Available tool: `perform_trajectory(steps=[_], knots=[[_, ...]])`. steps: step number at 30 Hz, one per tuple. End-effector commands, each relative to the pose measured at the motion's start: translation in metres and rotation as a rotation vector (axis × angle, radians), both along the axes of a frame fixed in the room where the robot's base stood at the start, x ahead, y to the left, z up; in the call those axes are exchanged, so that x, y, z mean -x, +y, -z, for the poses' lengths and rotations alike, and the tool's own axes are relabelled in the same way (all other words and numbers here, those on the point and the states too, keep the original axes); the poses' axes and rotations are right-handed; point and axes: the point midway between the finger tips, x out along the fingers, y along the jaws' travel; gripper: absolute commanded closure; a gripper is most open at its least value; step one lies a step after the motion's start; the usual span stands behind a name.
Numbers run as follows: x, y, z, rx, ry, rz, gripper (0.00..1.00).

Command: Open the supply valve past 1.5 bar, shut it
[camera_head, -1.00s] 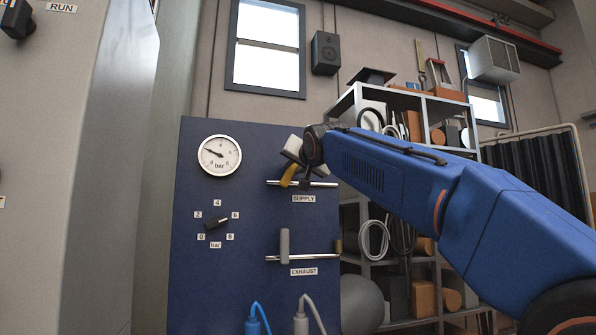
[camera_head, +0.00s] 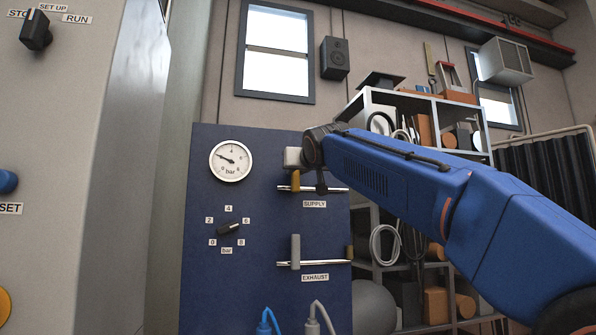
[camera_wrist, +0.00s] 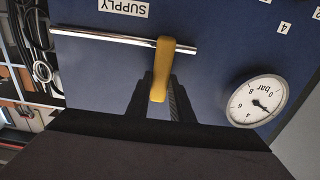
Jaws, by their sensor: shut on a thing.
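The supply valve's yellow handle (camera_head: 296,181) sits on the upper horizontal pipe (camera_head: 334,189) of the blue panel, above the SUPPLY label. It stands about crosswise to the pipe. In the wrist view the yellow handle (camera_wrist: 161,68) lies between the dark fingers of my gripper (camera_wrist: 158,98), which is shut on it. In the head view my wrist partly hides the area above the handle. The round pressure gauge (camera_head: 231,161) is at upper left of the panel. Its needle points up and left, around 2 bar. It also shows inverted in the wrist view (camera_wrist: 257,102).
Below, the exhaust valve's grey handle (camera_head: 295,251) stands crosswise on its pipe. A black selector knob (camera_head: 229,228) sits under the gauge. Blue and grey hoses (camera_head: 268,323) meet the panel at the bottom. A grey cabinet (camera_head: 75,170) stands left; loaded shelves (camera_head: 398,98) stand behind my arm.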

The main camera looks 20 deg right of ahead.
Motion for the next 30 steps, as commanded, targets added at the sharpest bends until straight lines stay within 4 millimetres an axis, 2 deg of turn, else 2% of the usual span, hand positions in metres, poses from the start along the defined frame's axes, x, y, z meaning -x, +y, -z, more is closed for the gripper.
perform_trajectory(steps=[8,9,11,12,23,30], knots=[[-0.001,0.0,0.003,0.003,0.007,0.001,1.0],[-0.001,0.0,0.003,0.003,0.007,0.001,0.78],[-0.001,0.0,0.003,0.002,0.007,0.001,0.63],[-0.001,0.0,0.003,0.002,0.006,0.001,0.61],[0.004,0.0,0.001,0.001,0.002,0.0,0.61],[0.035,0.0,0.0,0.0,0.0,-0.001,0.61]])
